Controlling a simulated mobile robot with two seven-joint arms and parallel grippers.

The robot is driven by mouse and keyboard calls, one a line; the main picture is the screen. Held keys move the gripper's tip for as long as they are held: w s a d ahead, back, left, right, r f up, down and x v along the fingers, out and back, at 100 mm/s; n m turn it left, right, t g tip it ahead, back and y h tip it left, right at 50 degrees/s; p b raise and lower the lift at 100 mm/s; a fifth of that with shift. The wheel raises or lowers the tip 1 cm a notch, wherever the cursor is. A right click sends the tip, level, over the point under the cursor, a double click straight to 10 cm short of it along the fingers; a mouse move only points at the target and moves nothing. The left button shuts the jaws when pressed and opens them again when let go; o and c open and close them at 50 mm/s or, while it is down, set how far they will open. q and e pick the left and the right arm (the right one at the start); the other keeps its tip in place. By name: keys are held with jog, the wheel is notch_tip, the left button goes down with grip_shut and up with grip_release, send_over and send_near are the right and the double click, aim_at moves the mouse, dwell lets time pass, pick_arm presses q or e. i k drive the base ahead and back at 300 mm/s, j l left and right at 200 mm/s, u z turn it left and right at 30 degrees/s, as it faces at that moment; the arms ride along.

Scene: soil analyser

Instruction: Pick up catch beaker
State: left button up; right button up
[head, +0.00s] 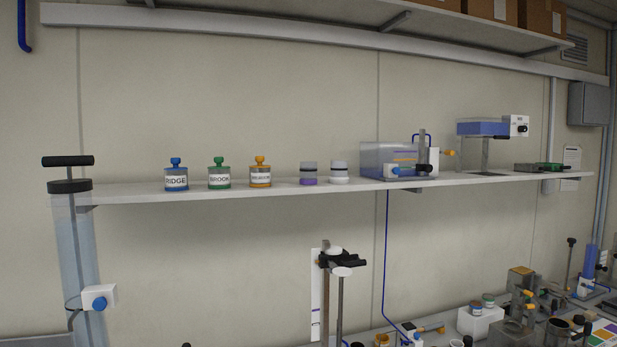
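I cannot make out which object is the catch beaker. Neither of my grippers shows in the head view.
A long wall shelf (130,193) holds jars with blue (176,181), green (219,180) and orange (260,178) lids and a clear bluish tank (375,160). A tall clear cylinder (78,240) stands at left. A clamp stand (341,300) rises at centre.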

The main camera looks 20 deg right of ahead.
aim_at(307, 170)
jog(key=i+l, duration=0.1)
jog(key=l, duration=0.3)
jog(key=i+l, duration=0.15)
jog(key=l, duration=0.3)
jog(key=i+l, duration=0.1)
jog(key=l, duration=0.3)
jog(key=i+l, duration=0.1)
jog(key=l, duration=0.35)
jog(key=i+l, duration=0.15)
jog(key=l, duration=0.25)
jog(key=i+l+z, duration=0.1)
jog(key=l, duration=0.35)
jog(key=i+l, duration=0.15)
jog(key=l, duration=0.25)
jog(key=i+l, duration=0.1)
jog(key=l, duration=0.35)
